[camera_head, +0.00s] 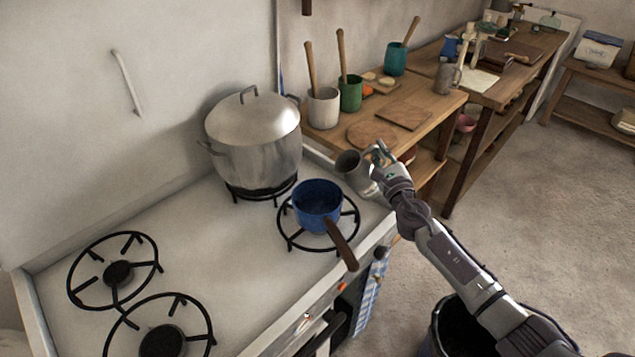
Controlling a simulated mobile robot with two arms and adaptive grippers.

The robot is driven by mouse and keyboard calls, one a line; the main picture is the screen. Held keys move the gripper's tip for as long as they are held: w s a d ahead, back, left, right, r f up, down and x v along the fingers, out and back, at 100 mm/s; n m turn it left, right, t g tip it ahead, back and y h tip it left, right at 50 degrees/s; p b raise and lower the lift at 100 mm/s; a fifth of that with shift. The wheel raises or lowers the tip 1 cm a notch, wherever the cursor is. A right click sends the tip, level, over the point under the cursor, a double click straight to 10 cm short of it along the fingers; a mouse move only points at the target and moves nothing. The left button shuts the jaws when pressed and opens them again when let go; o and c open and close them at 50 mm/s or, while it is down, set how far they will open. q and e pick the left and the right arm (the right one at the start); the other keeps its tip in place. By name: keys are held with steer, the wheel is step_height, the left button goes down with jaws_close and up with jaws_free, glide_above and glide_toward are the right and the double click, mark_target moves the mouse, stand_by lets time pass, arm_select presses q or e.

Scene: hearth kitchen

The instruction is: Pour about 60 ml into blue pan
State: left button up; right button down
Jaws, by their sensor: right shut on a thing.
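The blue pan (317,203) sits upright on the right front burner (287,232). Its brown handle points toward the front right. My right gripper (380,160) is to the right of the pan and shut on a grey jug (355,171). The jug is held tilted, its dark open mouth facing left toward the pan, above the stove's right edge. No stream of liquid is visible. I cannot tell how much liquid is in the jug or in the pan. My left gripper is not in view.
A large lidded metal pot (253,150) stands on the burner behind the pan. Two left burners (118,274) are empty. A wooden counter (432,125) behind holds several utensil cups and boards. A blue checked towel (369,290) hangs at the stove front.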

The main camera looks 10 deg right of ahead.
mark_target(368, 149)
steer(key=shift+a+r+n, duration=0.4)
steer(key=shift+a+r, duration=0.05)
steer(key=shift+r, duration=0.2)
steer(key=r+n+p, duration=0.1)
steer(key=a+r+n+p, duration=0.1)
steer(key=a+r+n+y+p, duration=0.1)
steer(key=n, duration=0.1)
steer(key=shift+s+a+r+t, duration=0.15)
steer(key=shift+s+r+t, duration=0.15)
steer(key=shift+t, duration=0.1)
steer(key=shift+s+a+r+n+y+p, duration=0.1)
steer(key=shift+a+r+n+y+p, duration=0.5)
steer(key=shift+n, duration=0.9)
steer(key=shift+a+r+n+p, duration=0.3)
steer(key=shift+a+r+n, duration=0.2)
steer(key=shift+a, duration=0.05)
steer(key=a, duration=0.1)
steer(key=a+n+p, duration=0.1)
steer(key=a+r+n+p, duration=0.1)
steer(key=shift+s+y, duration=0.3)
steer(key=shift+s, duration=0.05)
steer(key=shift+s+a+r+n+p, duration=0.1)
steer(key=shift+a+r+n+p, duration=0.2)
steer(key=shift+n+p, duration=0.35)
stand_by(0.4)
steer(key=shift+a+f, duration=0.1)
